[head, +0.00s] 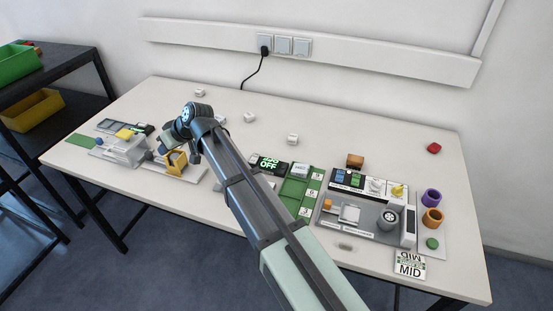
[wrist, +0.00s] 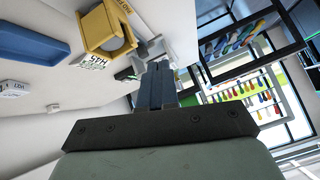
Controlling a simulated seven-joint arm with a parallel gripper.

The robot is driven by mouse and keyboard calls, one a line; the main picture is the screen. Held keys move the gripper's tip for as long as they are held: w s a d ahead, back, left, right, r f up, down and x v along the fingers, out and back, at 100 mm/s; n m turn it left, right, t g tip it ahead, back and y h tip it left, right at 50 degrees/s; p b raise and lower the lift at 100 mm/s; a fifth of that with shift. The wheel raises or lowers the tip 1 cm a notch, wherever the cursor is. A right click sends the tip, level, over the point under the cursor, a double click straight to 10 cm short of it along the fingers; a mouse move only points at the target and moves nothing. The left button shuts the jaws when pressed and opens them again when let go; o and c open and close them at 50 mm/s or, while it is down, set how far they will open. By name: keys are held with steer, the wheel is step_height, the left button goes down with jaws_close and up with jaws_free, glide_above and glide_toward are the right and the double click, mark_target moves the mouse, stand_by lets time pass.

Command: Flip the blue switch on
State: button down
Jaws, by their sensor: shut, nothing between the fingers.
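My gripper (wrist: 157,70) shows in the wrist view with its two dark fingers together and nothing between them. In the head view my arm reaches to the left part of the table, and its end is by a yellow-housed machine (head: 174,163). The fingertips are mostly hidden there. The yellow housing (wrist: 101,30) also shows in the wrist view, up and left of the fingers. I cannot clearly pick out a blue switch. A small blue patch (head: 340,176) shows on a dark panel at the right of the table, well away from my gripper.
A green tray (head: 296,192) and a grey station (head: 362,232) with a wheel stand right of my arm. Purple (head: 431,197) and orange (head: 432,218) cups stand at the right edge. Small white blocks lie at the back. In the wrist view a blue tray (wrist: 30,42) is upper left.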

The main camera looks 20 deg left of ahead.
steer(key=w+d+r+m+t+h, duration=0.25)
steer(key=w+d, duration=0.45)
steer(key=d, duration=0.4)
step_height(320, 180, up, 3)
steer(key=m+h, duration=0.7)
steer(key=m, duration=0.5)
glide_above(341, 171)
steer(key=s, duration=0.3)
steer(key=shift+d+y, duration=0.1)
steer(key=shift+y, duration=0.15)
steer(key=f, duration=0.4)
steer(key=w+f, duration=0.1)
steer(key=f, duration=0.4)
steer(key=w+f, duration=0.1)
steer(key=f, duration=0.3)
steer(key=shift+w+f, duration=0.2)
steer(key=shift+f, duration=0.15)
steer(key=shift+f, duration=0.1)
